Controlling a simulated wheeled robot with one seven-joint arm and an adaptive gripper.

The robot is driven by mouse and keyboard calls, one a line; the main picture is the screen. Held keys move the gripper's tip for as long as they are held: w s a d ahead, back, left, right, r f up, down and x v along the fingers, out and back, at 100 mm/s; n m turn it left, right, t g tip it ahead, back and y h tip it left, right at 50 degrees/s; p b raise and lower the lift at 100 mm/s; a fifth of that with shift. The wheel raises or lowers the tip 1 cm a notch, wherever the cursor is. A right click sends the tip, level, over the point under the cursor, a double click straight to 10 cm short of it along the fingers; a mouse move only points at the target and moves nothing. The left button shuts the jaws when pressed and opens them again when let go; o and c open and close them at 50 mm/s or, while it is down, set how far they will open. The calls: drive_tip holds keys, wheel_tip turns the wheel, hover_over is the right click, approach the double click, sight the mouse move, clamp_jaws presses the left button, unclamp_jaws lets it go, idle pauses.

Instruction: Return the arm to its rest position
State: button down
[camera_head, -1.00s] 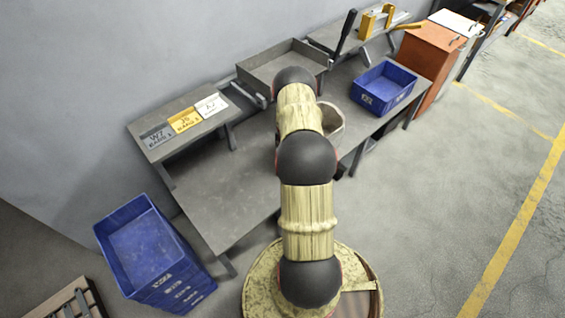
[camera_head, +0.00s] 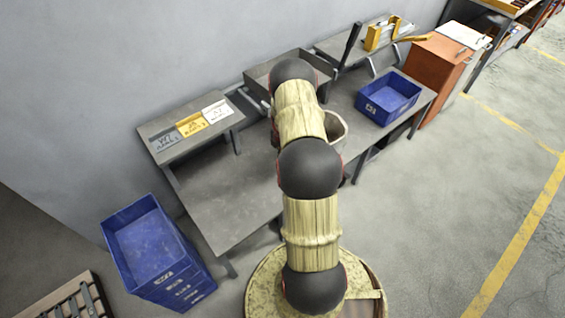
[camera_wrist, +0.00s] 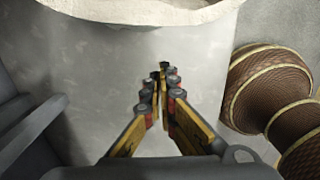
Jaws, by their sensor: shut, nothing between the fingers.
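My arm rises from its round base in the middle of the head view and reaches over the grey workbench (camera_head: 232,198). Its far end and my gripper are hidden there behind the arm's own links. In the wrist view my gripper (camera_wrist: 161,72) is shut, with its fingertips together and nothing between them. A pale grey surface with a rough cream rim (camera_wrist: 150,10) lies beyond the fingers. I cannot tell whether the fingers touch it.
A blue crate (camera_head: 370,106) and a pale round bin (camera_head: 336,128) stand on the bench, with a grey tray (camera_head: 256,75) behind. A sloped label board (camera_head: 165,158) is at left. A stack of blue bins (camera_head: 153,285) stands on the floor. The right floor is clear.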

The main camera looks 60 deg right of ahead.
drive_tip(key=shift+r, duration=0.5)
